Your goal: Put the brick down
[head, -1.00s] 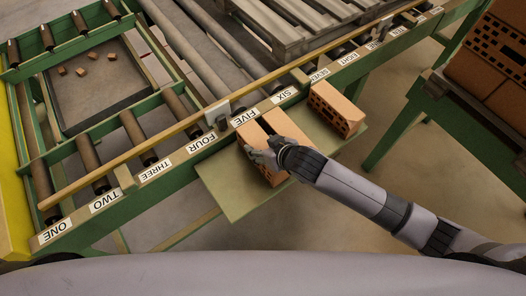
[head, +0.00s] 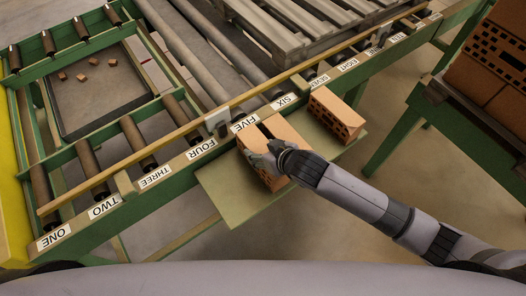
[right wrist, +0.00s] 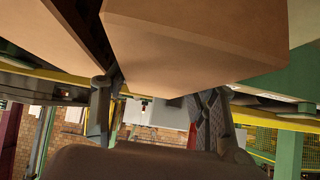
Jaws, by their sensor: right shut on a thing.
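My right gripper (head: 270,160) is shut on the near end of an orange-brown brick (head: 251,165), on the green shelf board (head: 226,196) below the FIVE label. In the right wrist view the held brick (right wrist: 190,45) fills the top middle, between the two fingers (right wrist: 160,112). A second brick (head: 287,132) lies just right of it, with a narrow dark gap between them. Its side (right wrist: 45,40) shows at the left of the wrist view. The fingers hide part of the held brick, and I cannot tell whether its underside touches the board. My left gripper is not in view.
A third brick (head: 337,116), with holes, lies farther right on the board. Behind runs a green rail with number labels (head: 157,178) and a yellow bar. A wooden pallet (head: 290,30) is beyond. A stack of bricks (head: 490,65) stands on a green table at right. The board's front left is bare.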

